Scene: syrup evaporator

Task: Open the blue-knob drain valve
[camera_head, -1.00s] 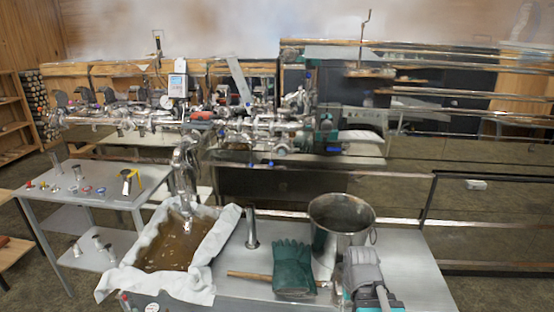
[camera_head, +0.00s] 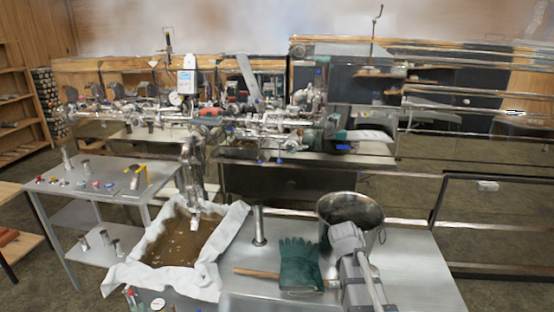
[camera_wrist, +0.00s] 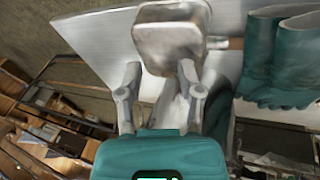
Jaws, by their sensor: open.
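Several small blue knobs show on the steel pipework at the back in the head view. One blue knob (camera_head: 260,161) and another blue knob (camera_head: 279,161) hang below the pipes. At this size I cannot tell which is on the drain valve or how its handle is turned. My gripper (camera_wrist: 160,72) is open in the wrist view, with nothing between its fingers. Its fingers point towards a rounded metal object over the grey table, well away from the pipework. The gripper itself is not clear in the head view, where my grey arm stands at lower right.
A steel pot (camera_head: 350,209), green gloves (camera_head: 299,264) and a metal cylinder (camera_head: 259,226) stand on the front table. A cloth-draped pan (camera_head: 225,225) of brown liquid is left of them. A side table (camera_head: 110,186) holds small parts. Metal rails (camera_head: 440,205) run at right.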

